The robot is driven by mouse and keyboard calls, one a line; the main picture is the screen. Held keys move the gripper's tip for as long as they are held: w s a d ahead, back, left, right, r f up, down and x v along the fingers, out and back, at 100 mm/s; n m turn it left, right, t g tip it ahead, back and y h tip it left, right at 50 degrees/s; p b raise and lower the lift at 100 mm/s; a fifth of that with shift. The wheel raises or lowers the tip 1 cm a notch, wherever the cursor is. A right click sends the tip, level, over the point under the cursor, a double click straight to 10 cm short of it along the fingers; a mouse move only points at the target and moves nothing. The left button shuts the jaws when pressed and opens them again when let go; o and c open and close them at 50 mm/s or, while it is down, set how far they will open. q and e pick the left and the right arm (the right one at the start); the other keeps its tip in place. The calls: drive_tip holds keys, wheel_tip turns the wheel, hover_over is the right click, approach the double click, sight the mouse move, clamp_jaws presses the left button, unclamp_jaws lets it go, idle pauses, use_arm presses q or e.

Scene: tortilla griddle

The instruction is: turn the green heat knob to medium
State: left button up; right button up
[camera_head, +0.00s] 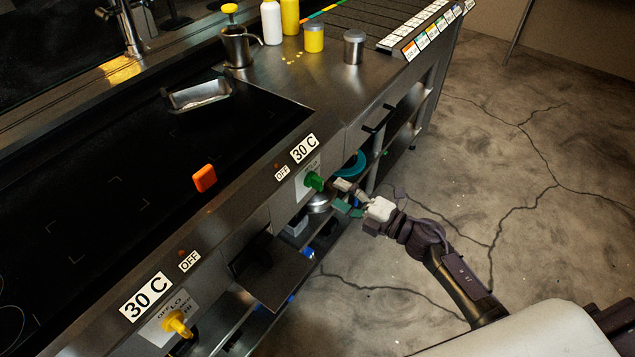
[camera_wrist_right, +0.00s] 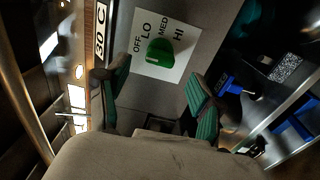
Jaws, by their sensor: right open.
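The green heat knob (camera_head: 314,181) sits on the front panel of the griddle, below a 30 C sign and an OFF sign. In the right wrist view the green knob (camera_wrist_right: 160,52) is on a white plate (camera_wrist_right: 178,32) marked OFF, LO, MED and HI. A small pale mark shows on the knob's lower left side; its exact setting is hard to tell. My right gripper (camera_head: 347,197) is open in front of the knob, just right of it. In the wrist view its green-padded fingers (camera_wrist_right: 158,92) stand apart, with the knob beyond their gap. My left gripper is not in view.
A yellow knob (camera_head: 177,323) sits on the panel at lower left. An orange block (camera_head: 204,178) and a metal tray (camera_head: 199,95) are on the black griddle top. Shelves with a teal bowl (camera_head: 354,165) lie under the counter near my right gripper. The floor to the right is clear.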

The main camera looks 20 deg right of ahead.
sight(323, 186)
drive_tip(key=x, duration=0.6)
drive_tip(key=shift+w+a, duration=0.25)
drive_tip(key=shift+w, duration=0.1)
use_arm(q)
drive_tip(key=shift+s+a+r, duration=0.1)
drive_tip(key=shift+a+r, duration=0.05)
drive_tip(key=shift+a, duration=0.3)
use_arm(e)
drive_tip(key=c, duration=1.1)
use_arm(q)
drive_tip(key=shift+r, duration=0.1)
